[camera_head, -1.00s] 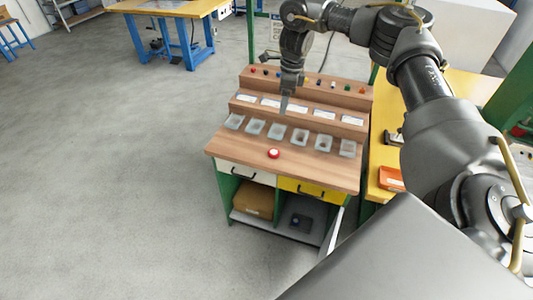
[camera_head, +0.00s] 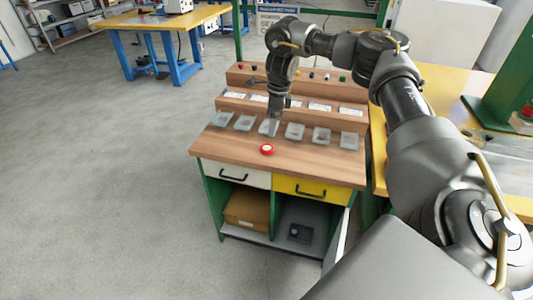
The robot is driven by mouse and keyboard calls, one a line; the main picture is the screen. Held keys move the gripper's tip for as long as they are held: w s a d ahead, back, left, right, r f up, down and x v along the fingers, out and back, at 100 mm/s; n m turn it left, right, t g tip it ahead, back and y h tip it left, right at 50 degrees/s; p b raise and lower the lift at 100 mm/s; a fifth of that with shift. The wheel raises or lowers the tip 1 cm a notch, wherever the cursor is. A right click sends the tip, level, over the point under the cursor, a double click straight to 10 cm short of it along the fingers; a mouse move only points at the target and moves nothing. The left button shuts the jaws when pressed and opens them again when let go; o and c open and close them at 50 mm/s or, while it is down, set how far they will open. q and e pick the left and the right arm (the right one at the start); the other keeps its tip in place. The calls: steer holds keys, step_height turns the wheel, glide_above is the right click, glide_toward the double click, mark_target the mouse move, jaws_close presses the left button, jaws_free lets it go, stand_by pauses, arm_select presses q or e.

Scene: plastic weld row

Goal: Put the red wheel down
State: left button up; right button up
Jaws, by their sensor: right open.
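The red wheel (camera_head: 267,150), a small red disc with a white centre, lies on the wooden top (camera_head: 315,166) of the workbench near its front edge. My right gripper (camera_head: 273,127) points down just behind the wheel, over the row of clear trays. It is open and apart from the wheel. Its fingers are small in the picture and partly overlap one tray behind them. My left gripper is not in view.
Several clear trays (camera_head: 321,136) stand in a row behind the wheel. Stepped shelves with labels (camera_head: 320,107) and small coloured parts rise behind them. Below are a white drawer and a yellow drawer (camera_head: 311,188). Bare wood lies left and right of the wheel.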

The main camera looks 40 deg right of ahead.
mark_target(267, 147)
steer(key=f, duration=0.6)
steer(key=w+a+f, duration=0.1)
steer(key=f, duration=0.3)
steer(key=shift+w, duration=0.1)
steer(key=c, duration=1.1)
